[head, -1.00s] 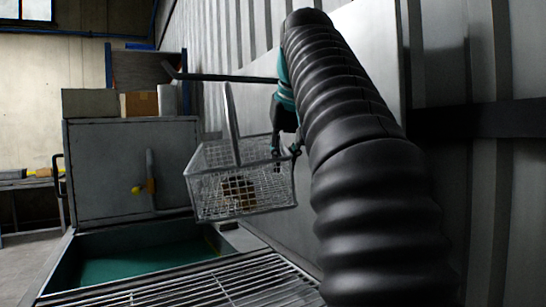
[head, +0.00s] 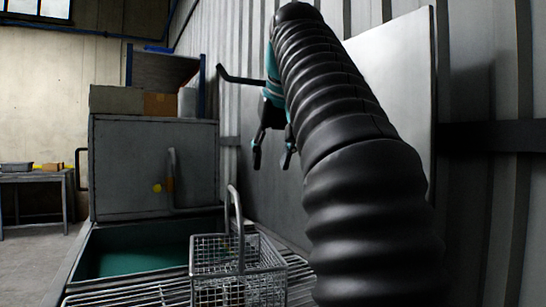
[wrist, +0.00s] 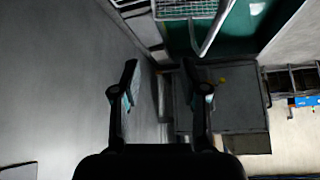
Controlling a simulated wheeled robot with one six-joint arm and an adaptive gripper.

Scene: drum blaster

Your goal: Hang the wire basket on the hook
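The wire basket (head: 240,275) is at the bottom of the head view, low over the slatted grate, with its loop handle (head: 236,215) standing up. I cannot tell whether it rests on the grate. It also shows at the top edge of the wrist view (wrist: 190,8). My gripper (head: 272,158) is open and empty, above the basket and apart from it. In the wrist view my gripper (wrist: 159,70) has its fingers spread with nothing between them. The hook (head: 241,79), a dark bar with an upturned left end, juts out near the wall; my arm hides its right end.
A grey cabinet (head: 120,160) with boxes (head: 115,99) on top stands behind a green-floored tray (head: 135,258). The slatted grate (head: 130,293) fills the front. A pale panel (head: 395,70) and corrugated wall are at the right. A table (head: 35,178) stands far left.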

